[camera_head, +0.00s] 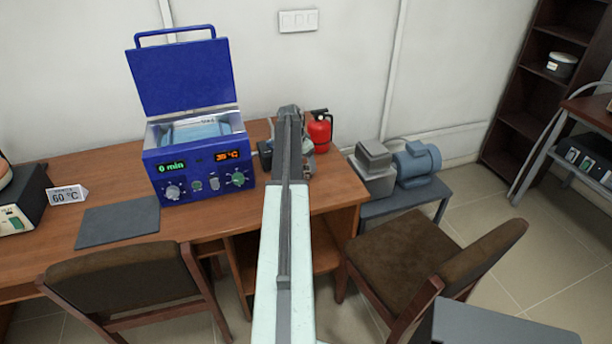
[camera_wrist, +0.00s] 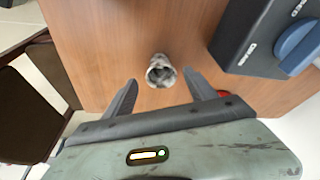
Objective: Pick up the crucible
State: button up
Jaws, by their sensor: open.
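The crucible (camera_wrist: 160,71) is a small, mottled grey-white cup on the brown wooden table (camera_wrist: 110,45) in the wrist view. Its round opening faces the camera. My gripper (camera_wrist: 161,76) is open, with one dark finger on each side of the crucible and a gap on both sides. The fingertips lie about level with the crucible in the picture; I cannot tell their height above the table. In the head view my gripper (camera_head: 291,140) is at the table's right end, and I cannot make out the crucible there, behind my arm.
A blue machine (camera_head: 190,130) with a raised lid stands left of my arm, showing "0 min". A red fire extinguisher (camera_head: 320,131) is close on the right. A dark device (camera_wrist: 262,40) stands right of the crucible. Two brown chairs (camera_head: 405,262) stand in front. A grey mat (camera_head: 118,222) lies left.

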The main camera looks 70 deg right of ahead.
aim_at(308, 169)
jog(key=b+x, duration=0.4)
jog(key=x, duration=0.1)
jog(key=shift+w+f+b, duration=0.1)
jog(key=shift+w+b, duration=0.05)
jog(key=shift+b, duration=0.15)
jog(key=c, duration=1.4)
jog(key=shift+o, duration=0.2)
notch_tip(308, 169, up, 10)
jog(key=p, duration=1)
jog(key=shift+r, duration=0.25)
